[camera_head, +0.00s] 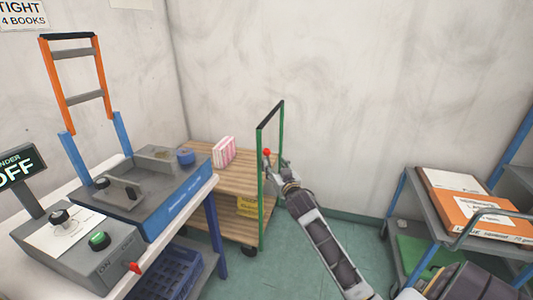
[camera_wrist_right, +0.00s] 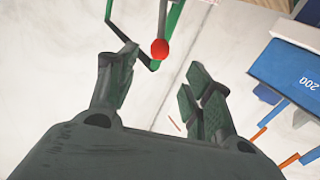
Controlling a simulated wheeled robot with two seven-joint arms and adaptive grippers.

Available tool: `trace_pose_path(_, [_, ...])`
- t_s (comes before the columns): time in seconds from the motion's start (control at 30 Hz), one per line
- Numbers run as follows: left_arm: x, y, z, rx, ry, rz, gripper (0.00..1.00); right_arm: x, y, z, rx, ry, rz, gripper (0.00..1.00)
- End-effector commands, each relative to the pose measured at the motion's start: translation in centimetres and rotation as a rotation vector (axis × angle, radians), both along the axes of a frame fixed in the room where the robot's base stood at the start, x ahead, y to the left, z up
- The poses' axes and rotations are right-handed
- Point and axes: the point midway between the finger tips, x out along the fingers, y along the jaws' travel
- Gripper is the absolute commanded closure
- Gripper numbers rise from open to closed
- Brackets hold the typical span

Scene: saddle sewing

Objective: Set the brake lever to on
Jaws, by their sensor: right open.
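A lever with a red ball knob (camera_head: 267,152) shows at the green upright handle of a wooden cart (camera_head: 241,185). I take it to be the brake lever; its on and off marks cannot be read. The red knob also shows in the right wrist view (camera_wrist_right: 159,49), close to the tip of the left-hand finger. My right gripper (camera_head: 274,164) is right by the knob, and in its wrist view the gripper (camera_wrist_right: 165,66) is open with nothing between its fingers. Whether it touches the knob, I cannot tell. My left gripper is not in view.
Pink-and-white striped items (camera_head: 223,152) stand on the cart. A grey control box (camera_head: 85,262) with a green button, black knob and red lever (camera_head: 135,267) is at left, by a sign reading OFF. A shelf trolley (camera_head: 435,218) holds boxes at right. Floor between is clear.

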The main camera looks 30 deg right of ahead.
Motion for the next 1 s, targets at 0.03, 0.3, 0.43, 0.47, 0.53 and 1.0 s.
trace_pose_path(0.03, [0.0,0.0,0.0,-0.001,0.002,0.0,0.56,0.5,-0.1,0.1,0.0,-0.002,0.0,0.49])
trace_pose_path(0.3, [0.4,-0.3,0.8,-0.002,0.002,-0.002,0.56,2.6,-0.7,0.1,0.0,-0.002,0.0,0.49])
trace_pose_path(0.43, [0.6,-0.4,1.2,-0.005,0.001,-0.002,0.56,3.6,-1.0,0.1,-0.001,-0.001,0.0,0.49])
trace_pose_path(0.47, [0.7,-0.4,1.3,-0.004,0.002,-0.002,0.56,3.9,-1.0,0.1,-0.001,-0.001,0.0,0.49])
trace_pose_path(0.53, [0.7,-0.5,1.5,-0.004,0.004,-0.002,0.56,4.4,-1.2,0.0,0.0,0.0,-0.001,0.49])
trace_pose_path(1.0, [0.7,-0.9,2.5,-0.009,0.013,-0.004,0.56,8.1,-2.1,0.1,0.0,-0.001,-0.001,0.49])
